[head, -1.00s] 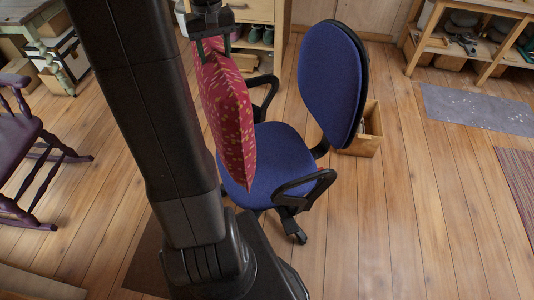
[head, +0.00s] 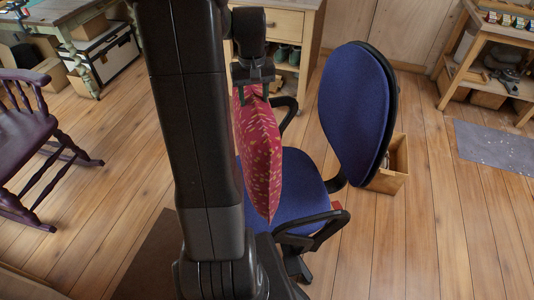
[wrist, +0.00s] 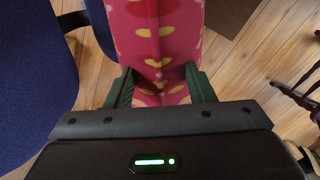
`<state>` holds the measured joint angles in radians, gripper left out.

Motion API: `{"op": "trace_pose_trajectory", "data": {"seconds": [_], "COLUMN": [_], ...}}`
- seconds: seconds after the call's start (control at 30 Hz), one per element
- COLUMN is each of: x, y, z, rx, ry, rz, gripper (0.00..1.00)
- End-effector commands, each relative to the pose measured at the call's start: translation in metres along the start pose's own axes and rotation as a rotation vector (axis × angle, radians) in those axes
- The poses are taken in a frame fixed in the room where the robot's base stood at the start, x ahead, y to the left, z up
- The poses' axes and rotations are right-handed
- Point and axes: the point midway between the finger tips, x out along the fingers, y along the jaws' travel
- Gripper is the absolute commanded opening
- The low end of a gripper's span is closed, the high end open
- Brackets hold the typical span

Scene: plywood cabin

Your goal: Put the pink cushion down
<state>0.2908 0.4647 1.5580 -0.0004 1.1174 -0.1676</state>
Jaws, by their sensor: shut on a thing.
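The pink cushion (head: 257,150) is deep pink with a yellowish pattern. It hangs upright from my gripper (head: 251,88), in front of the blue office chair (head: 293,190) in the head view. In the wrist view the two green fingers of my gripper (wrist: 161,88) are shut on the cushion (wrist: 158,35), one on each side. The cushion hides part of the chair's seat. I cannot tell whether its lower corner touches the seat. My own arm hides the floor to its left.
A purple rocking chair (head: 32,140) stands at the left. A wooden box (head: 390,165) is behind the office chair. A drawer cabinet (head: 283,30) and a shelf bench (head: 490,60) stand at the back. A grey mat (head: 495,147) lies at the right. Floor at the front right is clear.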

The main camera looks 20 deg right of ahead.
Motion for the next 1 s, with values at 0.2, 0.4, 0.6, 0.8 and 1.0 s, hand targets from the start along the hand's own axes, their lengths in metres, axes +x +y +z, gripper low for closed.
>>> {"op": "trace_pose_trajectory", "data": {"seconds": [0.2, 0.4, 0.6, 0.8, 1.0], "x": [0.035, 0.057, 0.078, 0.079, 0.083], "y": [0.0, 0.0, 0.0, 0.0, 0.0], "z": [0.0, 0.001, 0.001, 0.0, 0.0], "rx": [0.0, 0.0, 0.0, 0.0, 0.0], "ry": [-0.003, -0.004, -0.002, 0.0, -0.001], "rz": [0.0, 0.0, 0.0, 0.0, 0.0], "gripper": [0.0, 0.0, 0.0, 0.0, 0.53]}}
